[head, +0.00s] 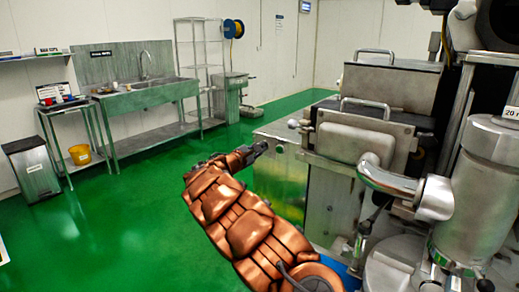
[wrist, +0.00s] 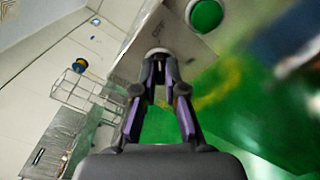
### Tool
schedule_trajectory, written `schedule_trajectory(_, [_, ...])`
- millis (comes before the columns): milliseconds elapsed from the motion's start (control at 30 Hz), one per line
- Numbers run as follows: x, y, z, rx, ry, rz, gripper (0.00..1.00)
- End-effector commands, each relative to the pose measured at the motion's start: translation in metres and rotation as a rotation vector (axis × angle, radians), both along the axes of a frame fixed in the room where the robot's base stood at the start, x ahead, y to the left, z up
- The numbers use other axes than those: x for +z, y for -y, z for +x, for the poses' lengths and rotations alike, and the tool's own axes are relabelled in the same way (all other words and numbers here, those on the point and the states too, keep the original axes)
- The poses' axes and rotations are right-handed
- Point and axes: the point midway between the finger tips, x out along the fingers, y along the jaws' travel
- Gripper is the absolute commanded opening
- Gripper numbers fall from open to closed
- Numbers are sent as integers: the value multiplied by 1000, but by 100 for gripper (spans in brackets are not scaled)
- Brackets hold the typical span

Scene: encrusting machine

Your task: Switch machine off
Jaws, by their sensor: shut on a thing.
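The machine (head: 285,178) is a large metal unit on the right in the head view, with a sloping steel side panel at its left. My copper-coloured arm reaches up to this panel, and my gripper (head: 262,147) is at its upper left edge. In the wrist view my gripper (wrist: 159,62) has its two fingers close together at the tips, around a pale round switch (wrist: 158,51) on the panel. The fingertips cover most of this switch, so its face is hidden. A green round button (wrist: 207,14) is beside it, to the right, untouched.
A metal lid with handles (head: 362,140) and a thick grey column (head: 490,165) stand right of the panel. The green floor between is clear.

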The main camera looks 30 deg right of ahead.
Motion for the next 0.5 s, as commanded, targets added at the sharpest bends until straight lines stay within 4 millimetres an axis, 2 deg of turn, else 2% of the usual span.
schedule_trajectory(67, [0,0,0,-1,-1,0,0])
schedule_trajectory(100, [0,0,0,-1,-1,0,13])
schedule_trajectory(300, [0,0,0,0,0,0,34])
schedule_trajectory(500, [0,0,0,0,0,0,35])
